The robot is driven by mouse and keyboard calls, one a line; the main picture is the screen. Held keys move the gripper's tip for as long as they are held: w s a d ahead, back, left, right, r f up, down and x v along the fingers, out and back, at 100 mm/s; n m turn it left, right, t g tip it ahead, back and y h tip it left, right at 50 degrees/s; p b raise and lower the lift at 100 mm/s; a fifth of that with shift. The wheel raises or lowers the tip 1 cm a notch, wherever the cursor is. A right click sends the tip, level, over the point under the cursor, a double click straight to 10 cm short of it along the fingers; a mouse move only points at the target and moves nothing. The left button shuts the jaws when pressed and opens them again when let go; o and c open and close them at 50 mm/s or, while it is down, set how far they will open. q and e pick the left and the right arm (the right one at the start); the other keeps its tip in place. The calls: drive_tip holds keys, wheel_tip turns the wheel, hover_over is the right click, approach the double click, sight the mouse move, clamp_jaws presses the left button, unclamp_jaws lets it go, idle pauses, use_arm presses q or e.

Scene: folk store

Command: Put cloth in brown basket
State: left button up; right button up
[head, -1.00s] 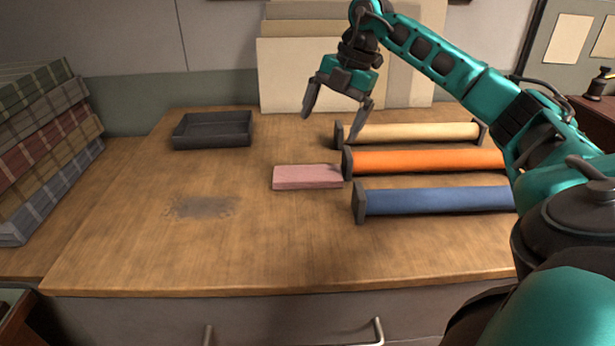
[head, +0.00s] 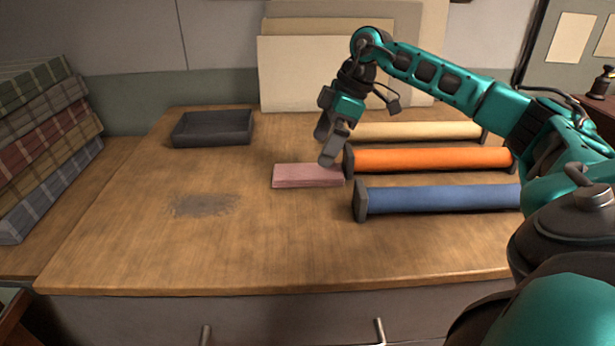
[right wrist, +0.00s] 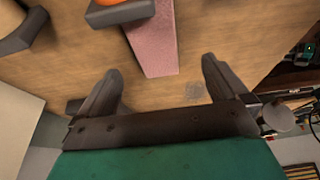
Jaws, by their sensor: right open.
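The pink folded cloth (head: 306,176) lies flat near the middle of the wooden table. My right gripper (head: 327,147) is just above and behind the cloth's right end, fingers pointing down. In the right wrist view the gripper (right wrist: 162,72) is open and empty, and the pink cloth (right wrist: 153,40) shows beyond the gap between its fingers. I see no brown basket in these frames. My left gripper is out of view.
An empty dark grey tray (head: 212,130) sits at the table's back left. Cream (head: 420,132), orange (head: 430,160) and blue (head: 440,199) rolls lie right of the cloth. Plaid fabrics (head: 45,150) are stacked at the far left. The table's front left is clear.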

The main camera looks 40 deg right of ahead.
sight(309, 171)
drive_tip(key=shift+x, duration=0.85)
drive_tip(key=x, duration=0.5)
drive_tip(key=shift+w+d+f+b, duration=0.1)
drive_tip(key=shift+w+d+b, duration=0.05)
drive_tip(key=shift+w+b, duration=0.2)
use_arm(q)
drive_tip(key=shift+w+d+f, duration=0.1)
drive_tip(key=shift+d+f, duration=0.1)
use_arm(e)
drive_tip(key=c, duration=1.2)
use_arm(q)
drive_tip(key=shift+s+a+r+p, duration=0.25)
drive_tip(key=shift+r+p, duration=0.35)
drive_tip(key=shift+p, duration=0.4)
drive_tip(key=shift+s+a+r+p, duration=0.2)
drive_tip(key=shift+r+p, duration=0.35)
drive_tip(key=shift+p, duration=0.4)
use_arm(e)
wheel_tip(309, 171, up, 20)
